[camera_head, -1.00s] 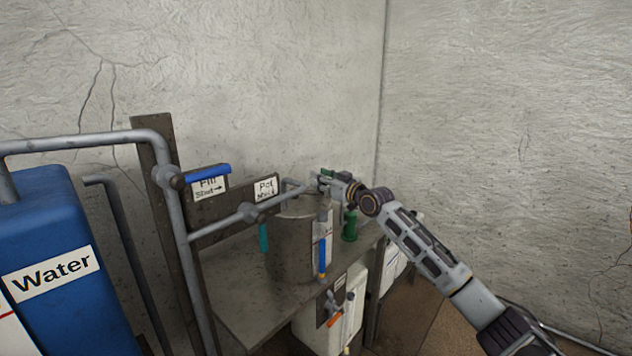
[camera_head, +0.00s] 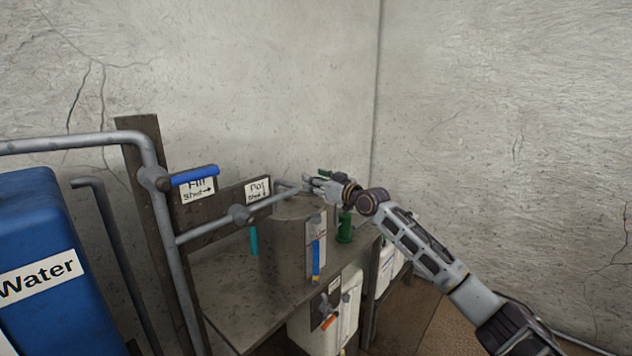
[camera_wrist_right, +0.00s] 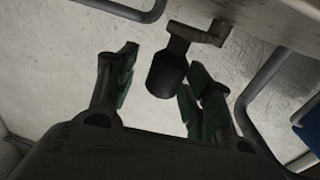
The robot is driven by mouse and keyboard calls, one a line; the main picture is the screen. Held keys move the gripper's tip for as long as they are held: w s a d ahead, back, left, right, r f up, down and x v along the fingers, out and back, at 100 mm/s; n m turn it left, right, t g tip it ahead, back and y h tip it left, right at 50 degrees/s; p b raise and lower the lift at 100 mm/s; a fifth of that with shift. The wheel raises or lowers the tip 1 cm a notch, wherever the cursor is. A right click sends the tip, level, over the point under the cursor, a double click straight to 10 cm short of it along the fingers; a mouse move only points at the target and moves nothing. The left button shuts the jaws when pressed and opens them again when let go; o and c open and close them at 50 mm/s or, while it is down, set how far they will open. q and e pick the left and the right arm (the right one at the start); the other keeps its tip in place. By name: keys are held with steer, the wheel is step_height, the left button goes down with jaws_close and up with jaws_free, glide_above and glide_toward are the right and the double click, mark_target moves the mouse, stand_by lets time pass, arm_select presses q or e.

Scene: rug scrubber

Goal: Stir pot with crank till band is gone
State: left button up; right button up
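A grey metal pot (camera_head: 283,245) stands on the shelf, with a white label and an upright blue gauge strip (camera_head: 317,258) on its front. I cannot make out a band. My right gripper (camera_head: 312,184) is above the pot's back right rim. In the right wrist view its green-padded fingers (camera_wrist_right: 160,68) are spread apart. A dark crank handle (camera_wrist_right: 166,76) on a grey arm (camera_wrist_right: 198,34) shows between them, with gaps on both sides. The pot's crank is hidden behind the gripper in the head view. My left gripper is not in view.
A blue Water tank (camera_head: 38,235) stands at the left. A grey pipe with a blue valve handle (camera_head: 194,176) and Fill and Pot (camera_head: 258,189) signs runs beside the pot. A green object (camera_head: 345,228) stands right of the pot. A white canister (camera_head: 345,310) is below the shelf (camera_head: 225,290).

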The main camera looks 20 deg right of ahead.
steer(key=shift+a, duration=0.1)
steer(key=shift+s, duration=0.25)
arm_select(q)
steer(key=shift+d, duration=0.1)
arm_select(e)
steer(key=v, duration=1.1)
steer(key=shift+s, duration=0.2)
stand_by(0.7)
stand_by(0.5)
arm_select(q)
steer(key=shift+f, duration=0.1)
arm_select(e)
steer(key=shift+r, duration=0.2)
